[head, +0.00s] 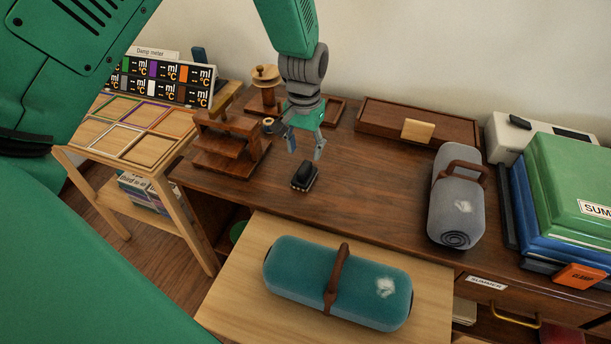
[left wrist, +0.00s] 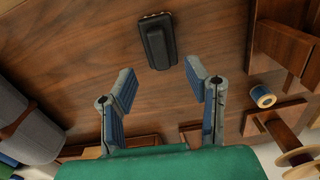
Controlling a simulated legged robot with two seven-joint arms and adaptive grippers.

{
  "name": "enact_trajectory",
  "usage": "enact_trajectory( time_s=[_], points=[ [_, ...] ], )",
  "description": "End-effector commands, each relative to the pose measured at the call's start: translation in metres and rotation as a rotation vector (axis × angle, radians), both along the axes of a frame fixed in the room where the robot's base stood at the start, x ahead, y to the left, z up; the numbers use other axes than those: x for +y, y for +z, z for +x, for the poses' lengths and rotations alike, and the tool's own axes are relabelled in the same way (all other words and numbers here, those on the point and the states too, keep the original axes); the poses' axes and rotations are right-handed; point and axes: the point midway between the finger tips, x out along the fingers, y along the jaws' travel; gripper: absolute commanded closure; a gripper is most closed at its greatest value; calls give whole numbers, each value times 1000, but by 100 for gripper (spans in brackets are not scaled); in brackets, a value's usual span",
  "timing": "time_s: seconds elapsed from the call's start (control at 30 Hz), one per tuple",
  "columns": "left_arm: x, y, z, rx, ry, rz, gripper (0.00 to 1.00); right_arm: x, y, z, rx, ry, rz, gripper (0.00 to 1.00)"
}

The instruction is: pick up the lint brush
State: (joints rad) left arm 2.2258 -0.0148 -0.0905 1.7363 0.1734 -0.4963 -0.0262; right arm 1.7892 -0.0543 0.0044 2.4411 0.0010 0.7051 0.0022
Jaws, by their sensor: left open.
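The lint brush appears to be the small black block (head: 304,177) with a bristly edge, lying on the dark wooden desk. In the left wrist view the black brush (left wrist: 156,42) lies just beyond the fingertips, roughly centred between them. My left gripper (head: 305,149) is above the desk, a little behind and above the brush, fingers pointing down. In the left wrist view my left gripper (left wrist: 160,78) is open and empty, its two fingers spread apart. My right gripper is not in view.
A wooden stepped stand (head: 228,145) is close left of the gripper. A grey roll with a strap (head: 456,205) stands right. A teal roll (head: 300,275) lies on the pale surface in front. A long wooden box (head: 380,120) sits behind. The desk around the brush is clear.

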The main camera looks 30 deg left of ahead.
Motion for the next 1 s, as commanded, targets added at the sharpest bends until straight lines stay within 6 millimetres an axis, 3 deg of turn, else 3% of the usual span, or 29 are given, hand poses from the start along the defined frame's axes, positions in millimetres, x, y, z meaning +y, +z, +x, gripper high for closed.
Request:
enact_trajectory(
  time_s=[0.27, 0.53, 0.83, 0.87, 0.97, 1.0],
  points=[
    [-2, -23, -1, 0, -1, 2, 57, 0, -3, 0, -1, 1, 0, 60],
    [-1, -62, -1, 0, 0, 2, 57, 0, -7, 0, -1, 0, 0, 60],
    [-1, -67, -1, -1, 0, 1, 57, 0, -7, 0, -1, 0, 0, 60],
    [-1, -67, -1, -1, 0, 1, 64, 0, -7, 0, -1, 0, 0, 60],
    [-1, -67, -1, -1, 0, 1, 99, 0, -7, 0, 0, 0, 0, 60],
    [-1, -67, -1, 0, -1, 2, 100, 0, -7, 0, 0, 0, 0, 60]
  ],
)
